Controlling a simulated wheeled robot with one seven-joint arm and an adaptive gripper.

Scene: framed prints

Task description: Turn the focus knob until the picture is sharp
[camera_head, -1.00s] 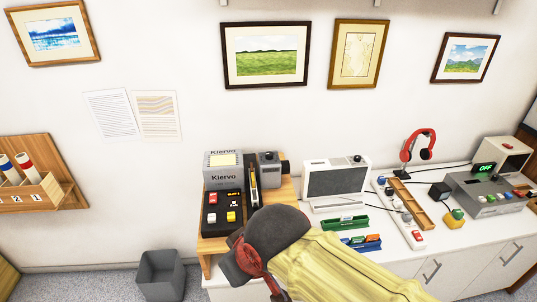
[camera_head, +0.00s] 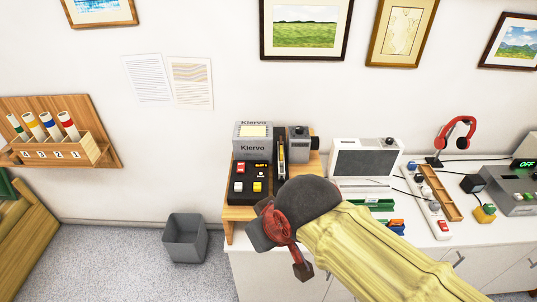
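A white viewer (camera_head: 337,172) with a grey screen (camera_head: 368,163) stands on the white counter. A small dark knob (camera_head: 389,142) sits on its top right, the likeliest focus knob. I make out no clear picture on the screen. A grey projector-like box (camera_head: 298,144) with a dark round front stands left of it on a wooden stand. My yellow-sleeved arm reaches in from the lower right. My gripper (camera_head: 303,270) hangs at the counter's front left, below and left of the viewer, apart from the knob. Its fingers are too small and dark to read.
A black box with coloured buttons (camera_head: 250,184) is on the wooden stand (camera_head: 236,214). A grey bin (camera_head: 185,238) is on the floor left of the counter.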

